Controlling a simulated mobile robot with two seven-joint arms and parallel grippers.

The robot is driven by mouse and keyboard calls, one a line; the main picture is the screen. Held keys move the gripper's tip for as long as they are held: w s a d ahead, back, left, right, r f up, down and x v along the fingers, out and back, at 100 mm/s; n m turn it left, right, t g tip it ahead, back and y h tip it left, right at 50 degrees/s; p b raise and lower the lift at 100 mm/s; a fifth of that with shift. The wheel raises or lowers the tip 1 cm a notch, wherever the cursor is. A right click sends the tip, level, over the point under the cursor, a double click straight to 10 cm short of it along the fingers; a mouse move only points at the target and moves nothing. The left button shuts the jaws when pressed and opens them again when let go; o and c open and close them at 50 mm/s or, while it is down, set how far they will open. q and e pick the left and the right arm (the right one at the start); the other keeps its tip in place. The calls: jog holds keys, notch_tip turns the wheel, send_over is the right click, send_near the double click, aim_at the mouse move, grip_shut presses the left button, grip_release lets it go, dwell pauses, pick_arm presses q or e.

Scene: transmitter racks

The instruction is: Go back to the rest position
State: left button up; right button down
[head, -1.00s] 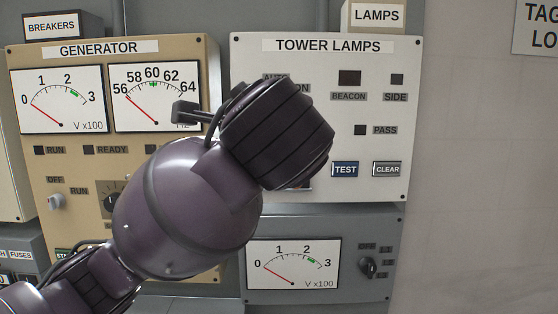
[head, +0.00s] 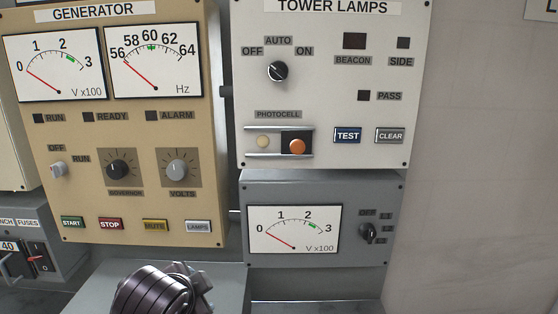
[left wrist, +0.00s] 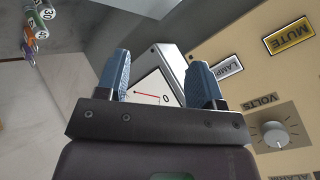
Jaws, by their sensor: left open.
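My left gripper (left wrist: 161,76) shows in the left wrist view with its two blue fingers spread apart and nothing between them. Beyond the fingers is the grey meter panel, whose dial (left wrist: 152,95) is partly covered by them. In the head view only a dark purple part of my left arm (head: 155,290) shows at the bottom edge, in front of the grey surface below the generator panel. The left fingertips cannot be made out there. My right gripper is in neither view.
The tan generator panel (head: 130,203), the white tower lamps panel (head: 335,90) and the grey meter panel (head: 315,262) stand ahead. A fuse box (head: 62,265) is at the lower left. Bare wall (head: 480,160) lies to the right.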

pick_arm(q)
jog(key=s+a+f+n+g, duration=0.3)
jog(key=s+a+f+n, duration=0.25)
jog(key=s+f, duration=0.5)
jog(key=s+a+f+n+g, duration=0.2)
jog(key=s+a+f+n, duration=0.45)
jog(key=s, duration=0.65)
jog(key=w+f+m+t, duration=0.2)
jog(key=w+f+t, duration=0.5)
jog(key=f, duration=0.5)
jog(key=shift+a+f, duration=0.2)
jog(key=shift+a, duration=0.05)
